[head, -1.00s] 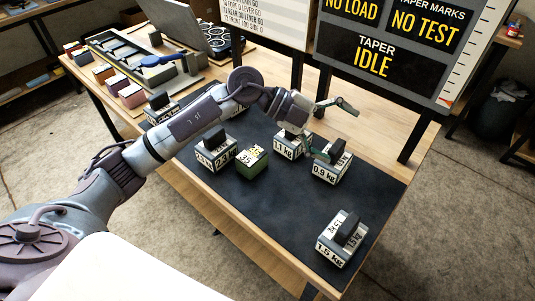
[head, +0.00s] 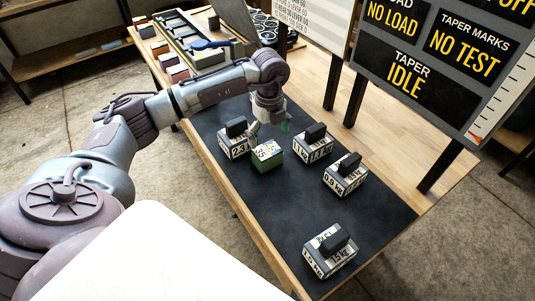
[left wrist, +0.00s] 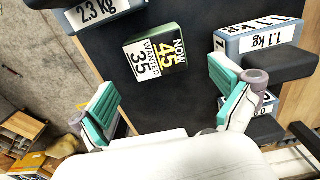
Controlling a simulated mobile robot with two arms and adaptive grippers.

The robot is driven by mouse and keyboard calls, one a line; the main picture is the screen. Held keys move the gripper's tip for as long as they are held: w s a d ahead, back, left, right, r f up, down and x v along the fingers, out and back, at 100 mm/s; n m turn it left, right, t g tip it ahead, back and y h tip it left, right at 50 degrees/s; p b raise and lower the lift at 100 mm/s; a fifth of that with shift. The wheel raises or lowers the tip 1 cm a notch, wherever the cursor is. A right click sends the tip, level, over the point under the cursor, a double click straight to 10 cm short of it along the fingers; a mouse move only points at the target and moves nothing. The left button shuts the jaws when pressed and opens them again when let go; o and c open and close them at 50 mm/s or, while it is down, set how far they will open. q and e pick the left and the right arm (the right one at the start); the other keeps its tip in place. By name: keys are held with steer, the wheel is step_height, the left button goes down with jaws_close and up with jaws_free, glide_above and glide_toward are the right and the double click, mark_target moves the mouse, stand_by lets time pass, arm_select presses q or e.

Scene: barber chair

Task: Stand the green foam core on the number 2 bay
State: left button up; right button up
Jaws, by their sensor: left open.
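The green foam core (head: 267,156) is a green block with a white and black label on top, reading NOW 45 and WANTED 35 in the left wrist view (left wrist: 155,54). It stands on the black mat. My left gripper (head: 269,128) is just behind it in the head view, pointing down. In the left wrist view my left gripper (left wrist: 163,92) is open and empty, its teal pads apart, with the core lying beyond them. No bay marked number 2 can be read. My right gripper is not in view.
Several labelled weights stand on the mat (head: 270,215): the 2.3 kg weight (head: 235,141) close beside the core, the 1.1 kg one (head: 313,149), the 0.9 kg one (head: 345,178) and the 1.5 kg one (head: 328,254). A tray (head: 208,57) and coloured blocks stand at the back left.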

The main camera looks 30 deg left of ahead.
mark_target(267, 150)
arm_select(q)
steer(key=shift+f+p, duration=0.3)
steer(key=shift+f, duration=0.25)
steer(key=f, duration=0.1)
steer(key=f+p, duration=0.1)
steer(key=f, duration=0.1)
steer(key=shift+s+a+f, duration=0.2)
steer(key=shift+a+f, duration=0.05)
steer(key=shift+f, duration=0.1)
steer(key=shift+f+p, duration=0.3)
steer(key=shift+f, duration=0.1)
steer(key=shift+w, duration=0.1)
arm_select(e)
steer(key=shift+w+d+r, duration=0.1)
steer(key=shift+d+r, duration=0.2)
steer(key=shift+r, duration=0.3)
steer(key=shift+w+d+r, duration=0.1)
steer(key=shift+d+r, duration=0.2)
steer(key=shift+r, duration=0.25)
arm_select(q)
steer(key=shift+c, duration=0.2)
steer(key=c, duration=1.1)
